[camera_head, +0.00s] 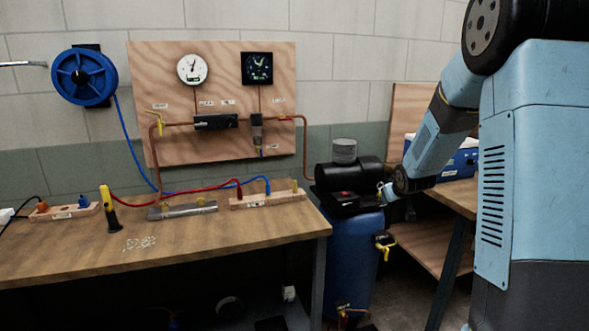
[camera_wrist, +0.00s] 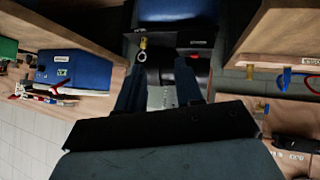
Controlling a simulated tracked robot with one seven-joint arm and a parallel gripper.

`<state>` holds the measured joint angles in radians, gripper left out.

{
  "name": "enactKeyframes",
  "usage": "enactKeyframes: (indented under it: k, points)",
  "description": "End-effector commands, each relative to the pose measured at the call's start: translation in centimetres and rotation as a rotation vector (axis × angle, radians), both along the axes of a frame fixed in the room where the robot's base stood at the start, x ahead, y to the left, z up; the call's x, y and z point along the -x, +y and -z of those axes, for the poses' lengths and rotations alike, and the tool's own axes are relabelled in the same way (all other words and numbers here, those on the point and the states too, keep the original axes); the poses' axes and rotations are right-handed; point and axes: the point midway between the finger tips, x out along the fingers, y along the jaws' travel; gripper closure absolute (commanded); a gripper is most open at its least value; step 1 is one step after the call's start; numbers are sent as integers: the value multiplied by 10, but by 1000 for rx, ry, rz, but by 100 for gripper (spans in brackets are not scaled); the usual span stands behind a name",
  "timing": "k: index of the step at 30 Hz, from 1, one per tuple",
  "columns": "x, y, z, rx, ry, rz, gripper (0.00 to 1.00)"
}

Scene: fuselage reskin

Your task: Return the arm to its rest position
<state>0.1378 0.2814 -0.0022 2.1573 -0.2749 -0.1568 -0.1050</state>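My pale blue arm (camera_head: 500,150) fills the right side of the head view, bent at a black joint at the top. Its forearm (camera_head: 440,135) slopes down and left to a dark wrist beside the compressor. My gripper's fingers are not clear in the head view. In the wrist view my gripper (camera_wrist: 162,78) shows two dark fingers standing apart, with the compressor behind the gap. I see nothing clearly held between them. The fingers blend into the dark background.
The blue compressor (camera_head: 350,255) stands close to my wrist, between the wooden workbench (camera_head: 180,240) and a second bench (camera_head: 450,197) at right. A blue box (camera_head: 462,160) sits on the second bench. A gauge board (camera_head: 150,90) and hose reel (camera_head: 84,76) are on the wall.

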Motion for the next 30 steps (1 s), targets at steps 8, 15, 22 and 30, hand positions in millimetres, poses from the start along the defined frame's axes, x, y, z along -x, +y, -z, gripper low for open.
enactKeyframes:
  k: [8,15,22,30]
  points:
    - [67,15,-66,-23,57,61,64]
    - [133,29,-107,-55,112,106,64]
    - [202,43,-135,-93,167,140,64]
    - [287,60,-154,-144,234,170,64]
